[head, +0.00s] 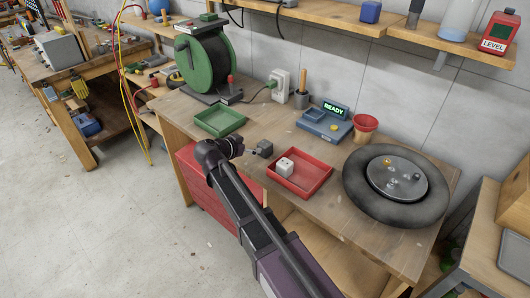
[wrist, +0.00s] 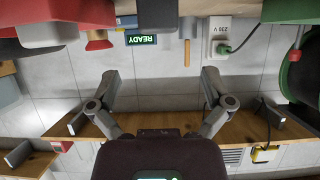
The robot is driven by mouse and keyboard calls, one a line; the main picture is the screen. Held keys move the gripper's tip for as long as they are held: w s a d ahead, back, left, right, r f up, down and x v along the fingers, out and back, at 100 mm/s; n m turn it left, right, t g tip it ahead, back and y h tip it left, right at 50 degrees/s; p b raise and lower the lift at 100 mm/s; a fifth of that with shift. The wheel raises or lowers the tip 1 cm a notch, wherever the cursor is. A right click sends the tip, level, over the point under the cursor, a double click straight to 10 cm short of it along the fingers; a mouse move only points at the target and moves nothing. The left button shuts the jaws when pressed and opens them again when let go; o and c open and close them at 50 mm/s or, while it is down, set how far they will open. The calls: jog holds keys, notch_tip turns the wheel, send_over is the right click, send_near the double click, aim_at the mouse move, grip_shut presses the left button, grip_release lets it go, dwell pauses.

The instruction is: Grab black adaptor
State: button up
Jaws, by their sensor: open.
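The black adaptor (head: 262,148) is a small dark block standing on the wooden workbench, between the green tray and the red tray. In the wrist view, which is upside down, a dark block (wrist: 157,14) at the top edge, centred between my fingers, looks like the same adaptor, cut off by the frame. My gripper (wrist: 160,86) is open with its two fingers wide apart and nothing between them. In the head view my wrist is just left of the adaptor, and the fingers are hard to make out there.
A red tray (head: 323,183) holding a white adaptor (head: 285,166) is close on the right. A green tray (head: 235,120) is behind my wrist.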

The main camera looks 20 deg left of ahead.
aim_at(265, 143)
jog(key=shift+b+x, duration=0.45)
jog(key=shift+x, duration=1.15)
jog(key=shift+w+f, duration=0.1)
jog(key=shift+w+d+f+b, duration=0.25)
jog(key=shift+w+f+b, duration=0.15)
jog(key=shift+w+b, duration=0.1)
jog(key=shift+b+x, duration=0.8)
jog(key=shift+x, duration=1.05)
jog(key=shift+r, duration=0.1)
jog(key=c, duration=1.2)
jog(key=shift+r, duration=0.15)
